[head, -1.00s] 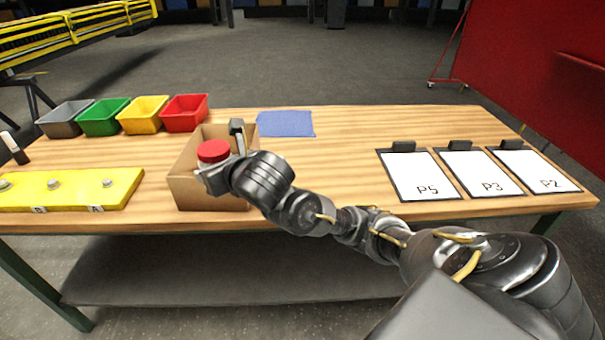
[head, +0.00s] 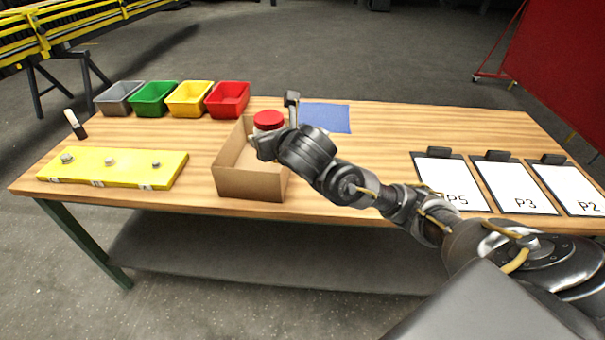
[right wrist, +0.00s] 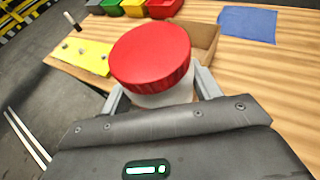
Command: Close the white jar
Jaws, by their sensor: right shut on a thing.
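A white jar (right wrist: 165,98) with a wide red lid on top is in my right gripper. The red lid (head: 268,120) shows in the head view above the back right part of an open cardboard box (head: 247,184); it fills the middle of the right wrist view (right wrist: 152,55). My right gripper (right wrist: 160,93) is shut on the jar, with its fingers on both sides below the lid. The jar's lower part is hidden by the gripper. I cannot tell how tightly the lid is seated. My left gripper is not in view.
Grey, green, yellow and red bins (head: 228,101) line the table's back left. A yellow board (head: 112,169) with knobs lies at left. Clipboards (head: 452,182) lie at right. The wooden table (head: 375,145) is bare between the mat and clipboards.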

